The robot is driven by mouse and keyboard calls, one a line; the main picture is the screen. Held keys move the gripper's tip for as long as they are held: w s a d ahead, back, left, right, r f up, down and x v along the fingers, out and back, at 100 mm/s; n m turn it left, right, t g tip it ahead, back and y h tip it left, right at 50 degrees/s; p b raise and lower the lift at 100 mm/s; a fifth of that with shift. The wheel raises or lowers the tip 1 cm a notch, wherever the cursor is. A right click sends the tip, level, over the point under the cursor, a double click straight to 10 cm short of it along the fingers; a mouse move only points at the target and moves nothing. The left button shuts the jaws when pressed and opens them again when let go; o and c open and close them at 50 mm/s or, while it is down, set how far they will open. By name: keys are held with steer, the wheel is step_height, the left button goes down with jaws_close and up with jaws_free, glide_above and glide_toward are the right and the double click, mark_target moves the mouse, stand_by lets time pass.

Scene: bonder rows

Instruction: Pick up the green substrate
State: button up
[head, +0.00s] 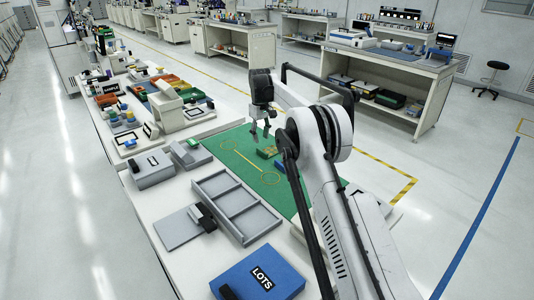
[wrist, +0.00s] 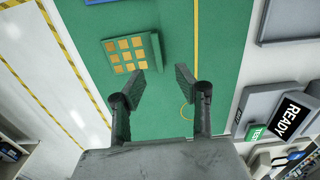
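The green substrate (wrist: 108,47) is a small green block with a grid of gold pads on its top. In the head view the substrate (head: 267,153) shows small on the mat (head: 232,142), below and slightly right of my gripper (head: 261,134). My gripper (wrist: 169,62) is open, with nothing between its fingers. It is above the mat and apart from the substrate. Its palm hides the lower part of the wrist view.
A blue piece (head: 279,166) lies beside the substrate; its edge shows in the wrist view (wrist: 103,1). A grey divided tray (head: 238,204), a blue LOTS box (head: 258,275) and a grey box (head: 152,169) stand on the bench. The mat around the yellow line is bare.

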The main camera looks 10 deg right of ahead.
mark_target(270, 150)
steer(key=shift+w+d+f, duration=0.1)
steer(key=shift+d+f, duration=0.05)
steer(key=shift+f, duration=3.6)
steer(key=shift+c, duration=0.3)
jaws_close()
